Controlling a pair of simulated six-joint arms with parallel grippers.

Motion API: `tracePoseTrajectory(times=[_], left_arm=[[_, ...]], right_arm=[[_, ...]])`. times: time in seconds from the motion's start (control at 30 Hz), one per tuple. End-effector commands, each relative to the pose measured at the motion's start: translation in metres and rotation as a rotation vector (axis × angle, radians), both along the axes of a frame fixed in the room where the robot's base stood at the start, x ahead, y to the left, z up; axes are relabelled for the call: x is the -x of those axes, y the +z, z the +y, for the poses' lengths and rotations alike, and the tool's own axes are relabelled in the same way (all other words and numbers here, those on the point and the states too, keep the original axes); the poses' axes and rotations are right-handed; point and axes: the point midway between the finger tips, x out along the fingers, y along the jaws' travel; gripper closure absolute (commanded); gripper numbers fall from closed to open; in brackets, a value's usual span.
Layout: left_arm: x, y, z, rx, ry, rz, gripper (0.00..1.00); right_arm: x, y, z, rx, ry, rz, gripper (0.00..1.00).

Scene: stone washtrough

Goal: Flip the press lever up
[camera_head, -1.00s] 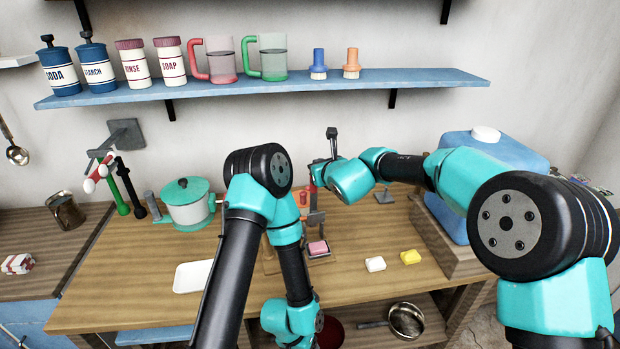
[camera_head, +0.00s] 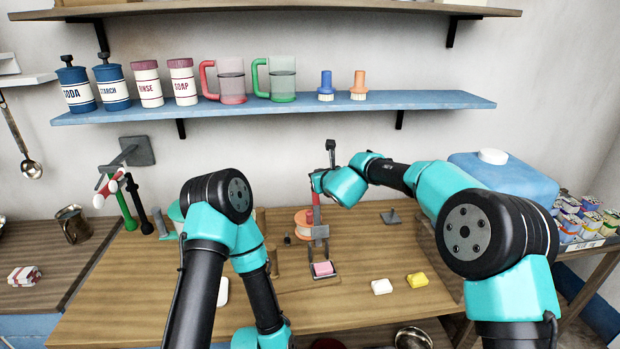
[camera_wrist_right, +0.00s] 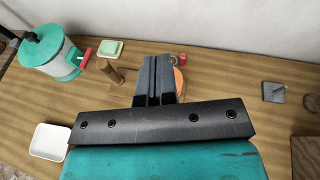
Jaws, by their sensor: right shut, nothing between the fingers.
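The press (camera_head: 319,238) stands upright on the wooden table, with a pink soap block (camera_head: 322,268) on its tray. A red part (camera_head: 316,214), which looks like its lever, rises steeply from the press top toward my right gripper (camera_head: 312,182). My right gripper is shut and empty, its tips at the upper end of the red part; I cannot tell whether they touch. In the right wrist view my shut fingers (camera_wrist_right: 158,60) hide most of the press, and a small red knob (camera_wrist_right: 182,59) shows beside the tips. My left gripper is out of view.
An orange round object (camera_head: 303,223) stands just left of the press. White soap (camera_head: 382,286) and yellow soap (camera_head: 417,280) lie to its right. A blue shelf (camera_head: 300,106) with jars and mugs runs above. A blue container (camera_head: 505,178) stands at right.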

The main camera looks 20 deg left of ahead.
Motion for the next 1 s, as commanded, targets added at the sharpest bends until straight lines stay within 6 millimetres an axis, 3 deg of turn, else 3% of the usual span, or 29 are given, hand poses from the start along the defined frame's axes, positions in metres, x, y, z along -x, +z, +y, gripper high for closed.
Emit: tracePoseTrajectory(times=[0.67,1.0], left_arm=[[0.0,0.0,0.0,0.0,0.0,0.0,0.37],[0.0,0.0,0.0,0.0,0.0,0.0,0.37]], right_arm=[[-0.009,-0.002,-0.009,0.0,-0.016,0.001,1.0],[0.01,0.009,0.0,-0.001,0.011,-0.001,1.0]])
